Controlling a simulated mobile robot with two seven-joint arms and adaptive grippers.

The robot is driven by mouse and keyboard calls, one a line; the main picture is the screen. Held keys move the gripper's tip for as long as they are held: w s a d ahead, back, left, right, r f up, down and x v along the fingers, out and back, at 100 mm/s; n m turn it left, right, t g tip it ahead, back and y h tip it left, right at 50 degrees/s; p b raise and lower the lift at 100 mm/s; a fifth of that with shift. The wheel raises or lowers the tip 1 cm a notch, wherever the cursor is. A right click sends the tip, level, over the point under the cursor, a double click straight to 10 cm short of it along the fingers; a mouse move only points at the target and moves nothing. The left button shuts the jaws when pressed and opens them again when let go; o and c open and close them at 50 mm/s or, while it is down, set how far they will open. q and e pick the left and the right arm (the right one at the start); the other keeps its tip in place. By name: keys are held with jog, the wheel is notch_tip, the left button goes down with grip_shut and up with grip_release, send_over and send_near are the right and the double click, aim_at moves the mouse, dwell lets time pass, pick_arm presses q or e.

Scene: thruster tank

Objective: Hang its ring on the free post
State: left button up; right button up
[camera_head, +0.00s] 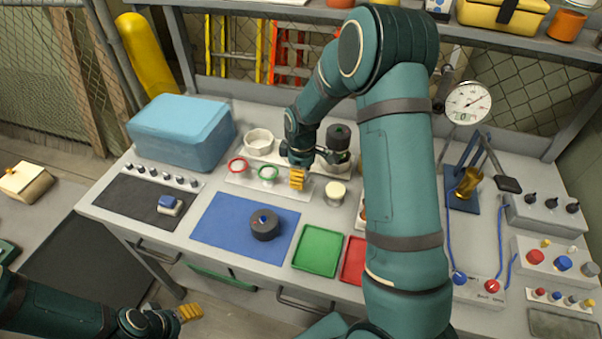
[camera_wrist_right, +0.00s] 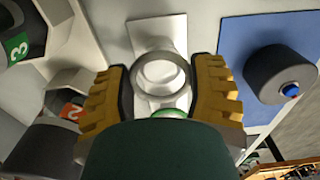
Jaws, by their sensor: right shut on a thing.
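My right gripper (camera_head: 297,180) points down at the right end of the pale ring stand (camera_head: 232,180). In the right wrist view its yellow fingers (camera_wrist_right: 160,85) are closed on a pale grey ring (camera_wrist_right: 161,72). An edge of the green ring shows low in the wrist view (camera_wrist_right: 168,113). The right-hand post is hidden by my gripper. Whether the grey ring is around it, I cannot tell. My left gripper (camera_head: 190,312) hangs low in front of the bench.
A dark thruster with a blue centre (camera_head: 264,224) sits on the blue mat (camera_head: 220,235). A pale cup (camera_head: 336,190) stands right of my gripper. Numbered holders are behind, one with a dark cylinder (camera_head: 338,137). A green tray (camera_head: 318,248) lies in front.

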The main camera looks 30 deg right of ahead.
jog(key=shift+f+b, duration=0.5)
jog(key=shift+f, duration=0.2)
dwell(0.6)
jog(key=o, duration=0.8)
notch_tip(320, 180, up, 12)
dwell(0.4)
jog(key=shift+s, duration=0.1)
